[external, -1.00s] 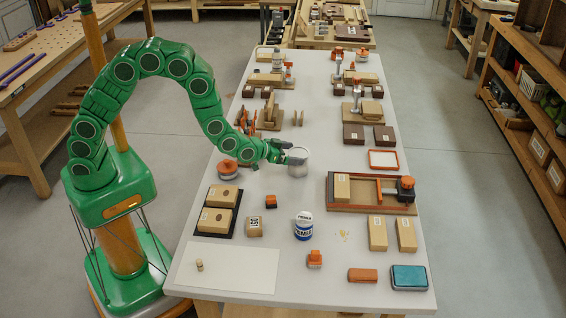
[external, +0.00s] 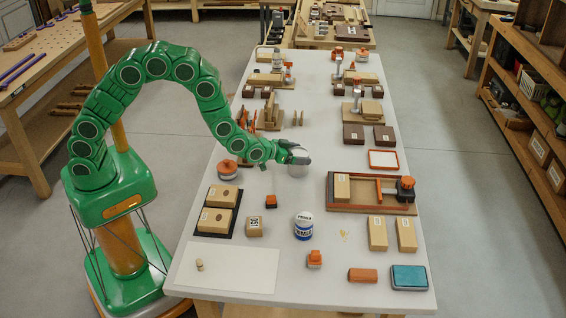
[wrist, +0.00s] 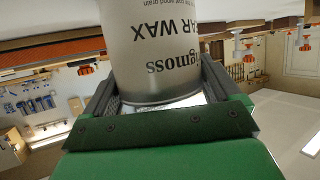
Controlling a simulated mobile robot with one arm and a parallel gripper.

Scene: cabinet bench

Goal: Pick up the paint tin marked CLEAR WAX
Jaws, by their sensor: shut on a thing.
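The CLEAR WAX paint tin (wrist: 152,45) is a silvery-grey can. In the wrist view its label shows upside down, with "AR WAX" readable and the rest cut off or turned away. My gripper (wrist: 150,95) is shut on it, with one dark finger on each side. In the external view my gripper (external: 292,155) is over the middle of the bench, and the tin (external: 298,170) is mostly hidden behind and below it. I cannot tell from this view whether the tin touches the bench top.
A PRIMER tin (external: 303,228) stands nearer on the bench (external: 330,285). A wooden jig (external: 340,208) lies to the right, and an orange-topped round item (external: 227,169) to the left. Tan boxes (external: 222,196) sit at the front left. Bench top around the tin is fairly clear.

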